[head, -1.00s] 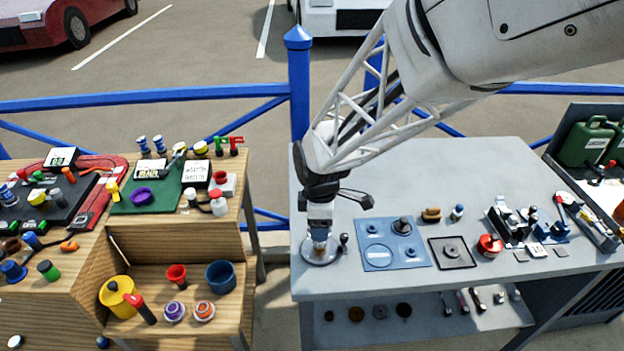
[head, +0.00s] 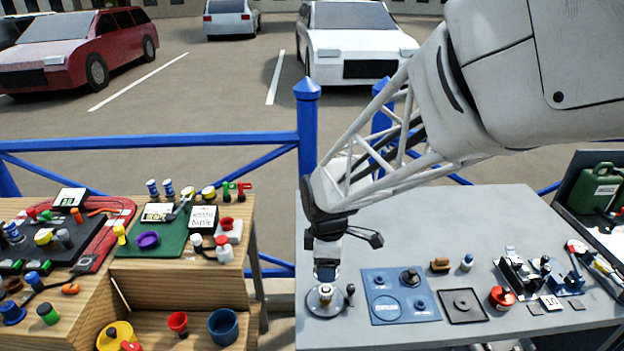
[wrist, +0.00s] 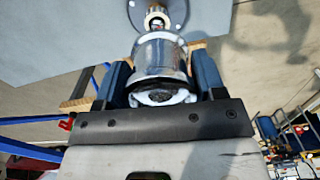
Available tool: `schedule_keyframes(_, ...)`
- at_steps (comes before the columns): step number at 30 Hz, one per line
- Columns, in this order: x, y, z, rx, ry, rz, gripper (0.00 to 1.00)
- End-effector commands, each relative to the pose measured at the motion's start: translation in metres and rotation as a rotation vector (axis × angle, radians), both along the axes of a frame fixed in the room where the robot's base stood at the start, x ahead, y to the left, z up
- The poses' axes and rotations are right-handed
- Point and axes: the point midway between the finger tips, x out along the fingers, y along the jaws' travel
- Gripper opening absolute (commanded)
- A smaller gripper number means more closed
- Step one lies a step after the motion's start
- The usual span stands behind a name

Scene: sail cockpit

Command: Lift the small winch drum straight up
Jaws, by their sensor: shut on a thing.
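My gripper (head: 326,268) is shut on the small winch drum, a shiny silver cylinder (wrist: 160,58) held between the two blue fingers in the wrist view. The winch base (head: 325,303), a round grey plate at the table's left front, stands below the gripper. A brass-coloured spindle (head: 326,292) rises from the base and shows below the drum. In the wrist view the spindle (wrist: 157,18) and plate lie beyond the drum's far end. The drum looks raised above the plate; whether the spindle's tip is still inside it I cannot tell.
A small dark-knobbed post (head: 350,292) stands at the plate's right edge. The grey table behind is clear.

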Motion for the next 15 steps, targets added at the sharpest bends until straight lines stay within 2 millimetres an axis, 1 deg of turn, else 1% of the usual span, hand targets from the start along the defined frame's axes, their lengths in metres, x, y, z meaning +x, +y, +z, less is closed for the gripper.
schedule_keyframes(15, 0.0, 0.0, 0.014, 0.0, -0.001, 0.0, 0.33)
